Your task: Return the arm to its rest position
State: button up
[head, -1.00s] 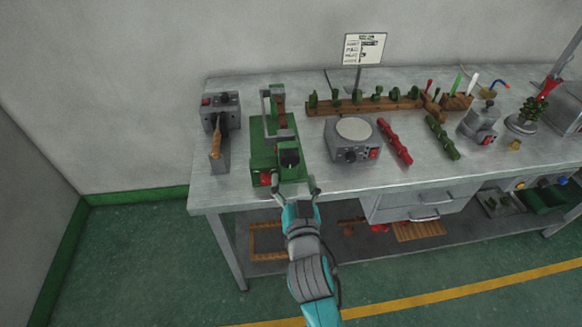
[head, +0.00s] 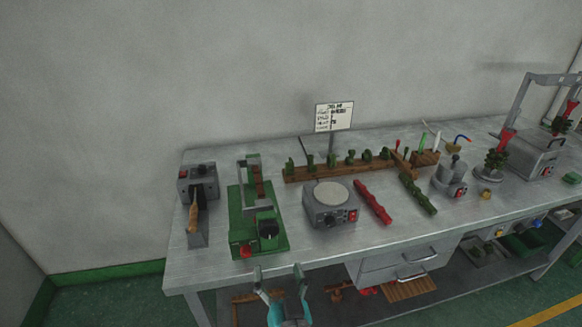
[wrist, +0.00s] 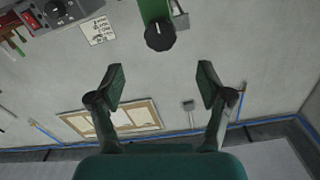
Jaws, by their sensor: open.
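My gripper (head: 280,276) is open and empty at the bottom of the head view, in front of the workbench's front edge. Only its fingers and part of the teal wrist show there; the rest of the arm is out of frame. In the wrist view my gripper (wrist: 160,78) has its two dark fingers spread wide with nothing between them. The green machine (head: 242,225) with a black knob stands on the bench just beyond the fingertips, apart from them. Its black knob (wrist: 160,36) also shows in the wrist view, above the fingers.
The metal workbench (head: 390,236) carries a grey hotplate unit (head: 331,206), a grey box with a wooden-handled tool (head: 197,190), red sticks (head: 373,202), green sticks (head: 418,194) and a wooden rack (head: 340,168). Drawers (head: 404,266) hang below the top. Green floor (head: 110,300) is open at lower left.

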jog(key=s+d+f+g+h, duration=0.1)
jog(key=s+d+f, duration=0.5)
jog(key=s+d, duration=0.15)
jog(key=s+d+f+g, duration=0.1)
jog(key=s+d+f, duration=0.4)
jog(key=s+d, duration=0.3)
jog(key=s+d+r+h, duration=0.1)
jog(key=s+d+h, duration=0.1)
jog(key=s, duration=0.9)
jog(key=s+d+r+h, duration=0.1)
jog(key=s+d, duration=0.4)
jog(key=s, duration=0.6)
jog(key=shift+s+d+r+m+g+h, duration=0.2)
jog(key=shift+d+m+g+h, duration=0.1)
jog(key=shift+m+h, duration=0.15)
